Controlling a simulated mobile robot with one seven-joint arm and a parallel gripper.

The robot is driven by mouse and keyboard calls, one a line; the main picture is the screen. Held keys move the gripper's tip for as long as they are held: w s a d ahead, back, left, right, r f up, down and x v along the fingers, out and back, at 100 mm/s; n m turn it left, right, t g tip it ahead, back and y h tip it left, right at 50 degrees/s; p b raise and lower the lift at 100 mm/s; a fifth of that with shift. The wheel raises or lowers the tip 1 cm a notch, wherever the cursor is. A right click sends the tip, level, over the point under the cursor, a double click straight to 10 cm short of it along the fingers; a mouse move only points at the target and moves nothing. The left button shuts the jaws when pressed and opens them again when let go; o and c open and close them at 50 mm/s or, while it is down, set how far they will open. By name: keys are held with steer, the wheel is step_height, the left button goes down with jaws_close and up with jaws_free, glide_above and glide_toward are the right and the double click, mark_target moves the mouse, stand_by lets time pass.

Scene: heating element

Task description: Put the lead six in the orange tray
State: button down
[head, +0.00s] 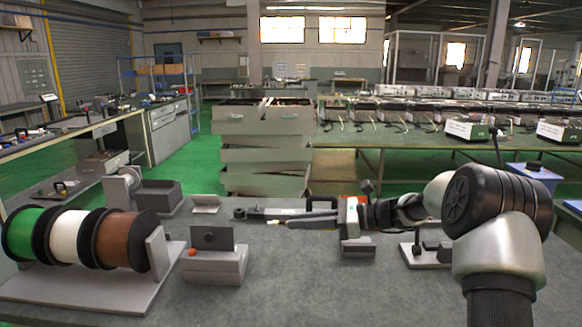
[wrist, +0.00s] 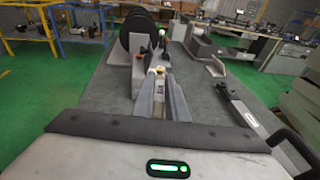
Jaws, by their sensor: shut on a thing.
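My gripper (head: 276,221) reaches in from the right above the grey bench and points left. Its fingers are closed together in the wrist view (wrist: 159,85). A small pale yellowish piece (wrist: 159,70) shows at the fingertips, and I take it to be the end of the lead six. The rest of it is hidden by the fingers or too small to make out. A strip of orange (head: 321,199) shows just behind my gripper. It may be the orange tray, but my arm hides most of it.
A rack with green, white and brown spools (head: 62,236) stands at the left. A grey fixture with an orange knob (head: 192,252) stands on the bench (head: 310,290) left of my gripper. More fixtures (head: 357,247) stand under my arm. The bench front is clear.

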steer(key=s+d+f+m+t+h, duration=0.2)
steer(key=s+d+f+m+t, duration=0.15)
steer(key=s+d, duration=0.35)
steer(key=s+d+f+m+t+h, duration=0.1)
steer(key=s+d+f+m+t, duration=0.15)
steer(key=s+d+f, duration=0.45)
steer(key=s+a+r+p, duration=0.1)
steer(key=a+r+p, duration=0.2)
steer(key=r+p, duration=1)
steer(key=p, duration=0.4)
steer(key=shift+s+n+t+p, duration=0.2)
steer(key=shift+n+t+p, duration=0.1)
steer(key=shift+n, duration=0.1)
